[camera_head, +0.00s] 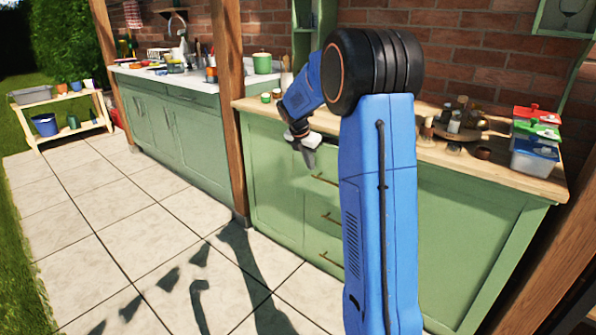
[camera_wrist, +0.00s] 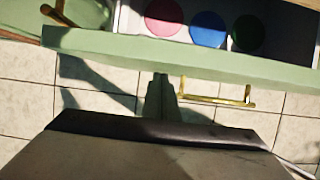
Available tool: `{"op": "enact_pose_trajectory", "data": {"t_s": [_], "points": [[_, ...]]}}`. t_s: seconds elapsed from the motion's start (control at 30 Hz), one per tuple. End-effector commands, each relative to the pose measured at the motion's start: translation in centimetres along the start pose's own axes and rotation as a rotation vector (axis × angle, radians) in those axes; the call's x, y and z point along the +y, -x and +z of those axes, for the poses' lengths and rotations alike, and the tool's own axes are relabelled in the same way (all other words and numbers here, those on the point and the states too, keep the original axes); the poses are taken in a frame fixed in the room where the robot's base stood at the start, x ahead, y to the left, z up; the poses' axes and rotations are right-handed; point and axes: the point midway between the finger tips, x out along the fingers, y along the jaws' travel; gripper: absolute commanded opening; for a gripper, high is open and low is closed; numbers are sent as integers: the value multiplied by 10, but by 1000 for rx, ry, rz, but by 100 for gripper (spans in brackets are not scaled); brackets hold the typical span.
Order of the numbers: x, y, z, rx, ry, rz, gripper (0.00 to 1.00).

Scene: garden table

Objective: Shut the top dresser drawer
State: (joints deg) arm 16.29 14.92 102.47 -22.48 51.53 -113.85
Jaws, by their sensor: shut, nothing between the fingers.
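The top dresser drawer (camera_wrist: 200,58) stands open in the wrist view, its green front edge crossing the picture. Its brass handle (camera_wrist: 220,98) is on the outer face, toward my gripper. Round red, blue and dark green items lie inside the drawer. My gripper (camera_wrist: 161,82) is shut and empty, outside the drawer front and left of the handle; I cannot tell whether it touches the front. In the head view my gripper (camera_head: 307,154) is at the green dresser (camera_head: 275,190), just below the counter edge. My arm hides part of the drawers there.
The wooden dresser top (camera_head: 430,150) holds jars on a tray (camera_head: 470,131) and stacked coloured boxes (camera_head: 535,150). A wooden post (camera_head: 232,120) stands at the dresser's left end. The tiled floor (camera_head: 130,220) in front is clear.

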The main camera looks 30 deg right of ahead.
Motion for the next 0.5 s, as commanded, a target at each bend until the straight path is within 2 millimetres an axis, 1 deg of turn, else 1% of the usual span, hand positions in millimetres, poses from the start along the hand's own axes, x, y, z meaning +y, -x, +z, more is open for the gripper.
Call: {"op": "enact_pose_trajectory", "data": {"t_s": [0.03, 0.2, 0.33, 0.5], "points": [[-1, -4, 9, 0, -3, -1, 0], [0, -12, 29, 0, -1, -1, 0], [0, -14, 37, -1, 0, 0, 0], [0, -16, 40, 0, 1, 0, 0]]}}
